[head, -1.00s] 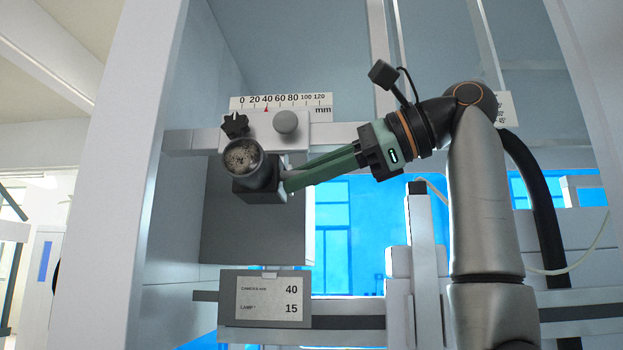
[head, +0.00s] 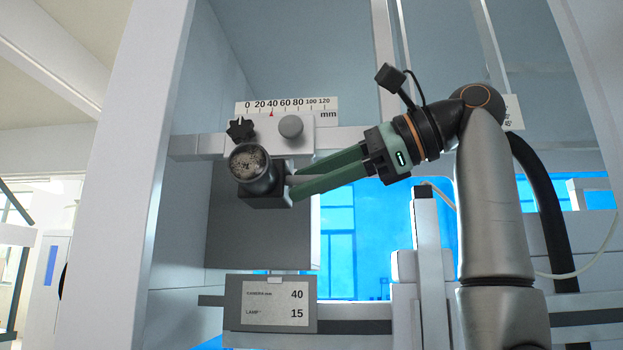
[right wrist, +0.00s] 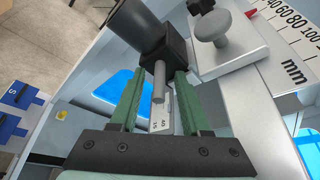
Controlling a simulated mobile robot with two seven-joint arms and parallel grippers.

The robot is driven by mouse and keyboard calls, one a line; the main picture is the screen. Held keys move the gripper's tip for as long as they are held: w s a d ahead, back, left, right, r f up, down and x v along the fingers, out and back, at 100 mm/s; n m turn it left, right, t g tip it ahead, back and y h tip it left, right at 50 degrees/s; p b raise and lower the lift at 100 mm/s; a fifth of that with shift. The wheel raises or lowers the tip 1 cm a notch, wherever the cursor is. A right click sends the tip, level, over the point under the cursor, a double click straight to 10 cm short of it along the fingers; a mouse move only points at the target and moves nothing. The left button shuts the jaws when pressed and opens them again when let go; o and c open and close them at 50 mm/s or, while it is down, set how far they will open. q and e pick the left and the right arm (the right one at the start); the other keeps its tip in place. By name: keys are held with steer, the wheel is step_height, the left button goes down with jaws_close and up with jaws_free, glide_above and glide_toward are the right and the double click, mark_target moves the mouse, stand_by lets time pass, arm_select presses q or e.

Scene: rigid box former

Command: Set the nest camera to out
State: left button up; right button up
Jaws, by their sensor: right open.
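The nest camera (head: 250,165), a dark cylinder with a round glass front on a black block (head: 265,193), hangs from a light carriage (head: 301,140) on a horizontal rail. A red pointer (head: 271,114) stands at about 40 on the mm scale (head: 286,107). My right gripper (head: 298,181) is open at the right side of the block. In the right wrist view a short grey bar (right wrist: 159,84) from the block lies between the spread fingers of the gripper (right wrist: 158,76), with gaps on both sides. My left gripper is out of view.
A round grey knob (head: 290,126) and a black star knob (head: 240,129) sit on the carriage close above. A card (head: 275,303) below reads camera 40, lamp 15. A white upright panel (head: 125,180) stands at the left.

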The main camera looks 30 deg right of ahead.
steer(key=v, duration=1.2)
steer(key=shift+b, duration=0.4)
steer(key=shift+s+d+r, duration=0.1)
steer(key=shift+s, duration=0.05)
